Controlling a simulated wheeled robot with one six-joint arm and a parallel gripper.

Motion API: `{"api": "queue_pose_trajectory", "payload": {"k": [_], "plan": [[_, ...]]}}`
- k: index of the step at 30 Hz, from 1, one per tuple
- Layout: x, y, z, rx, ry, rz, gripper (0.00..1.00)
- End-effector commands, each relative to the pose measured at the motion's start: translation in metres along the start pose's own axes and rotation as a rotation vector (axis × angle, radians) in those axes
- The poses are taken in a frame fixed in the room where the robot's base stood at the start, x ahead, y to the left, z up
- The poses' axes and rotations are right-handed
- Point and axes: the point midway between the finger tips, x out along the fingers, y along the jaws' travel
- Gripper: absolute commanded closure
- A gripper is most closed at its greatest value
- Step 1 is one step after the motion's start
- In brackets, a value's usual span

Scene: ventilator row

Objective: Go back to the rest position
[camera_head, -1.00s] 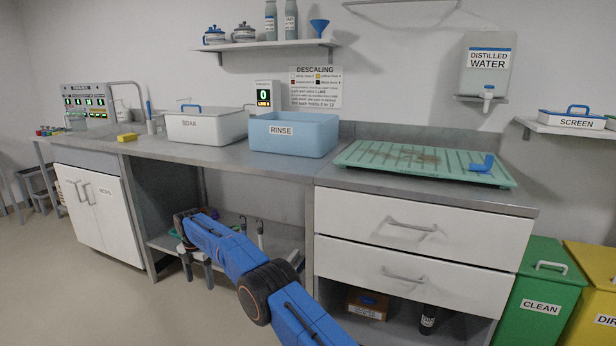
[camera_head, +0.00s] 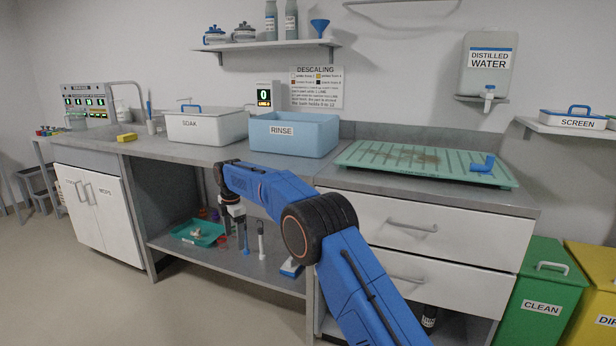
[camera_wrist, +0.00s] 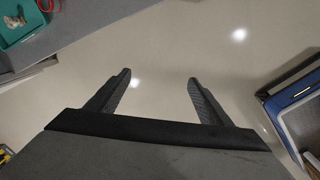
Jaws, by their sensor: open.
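My gripper (camera_head: 233,222) hangs pointing down in front of the open lower shelf under the counter. In the wrist view its two fingers (camera_wrist: 160,82) are spread apart. Nothing is between them, and pale floor shows beyond. In the head view my blue arm reaches up from the lower right, bends at a dark joint, and runs left to the wrist just below the counter edge. The fingertips are small and hard to make out there against the shelf.
The lower shelf (camera_head: 190,257) holds a teal tray (camera_head: 184,234) with small items and upright tools. The rinse basin (camera_head: 315,139), soak basin (camera_head: 183,127) and green drainboard (camera_head: 365,158) stand on the counter. White drawers (camera_head: 460,236) are right of my arm. Floor at left is clear.

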Motion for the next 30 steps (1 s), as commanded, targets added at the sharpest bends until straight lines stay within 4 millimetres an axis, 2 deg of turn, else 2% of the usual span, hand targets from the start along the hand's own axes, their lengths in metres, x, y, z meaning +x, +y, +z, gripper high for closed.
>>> {"api": "queue_pose_trajectory", "payload": {"k": [1, 3, 8, 15, 23, 30], "plan": [[-0.018, -0.010, 0.012, 0.041, -0.002, 0.008, 0.27], [-0.039, -0.024, 0.027, 0.103, -0.003, 0.017, 0.27], [-0.084, -0.060, 0.059, 0.243, -0.006, 0.038, 0.27], [-0.143, -0.123, 0.099, 0.452, -0.008, 0.071, 0.27], [-0.197, -0.202, 0.132, 0.679, -0.006, 0.108, 0.27], [-0.234, -0.282, 0.152, 0.886, -0.001, 0.144, 0.27]]}}
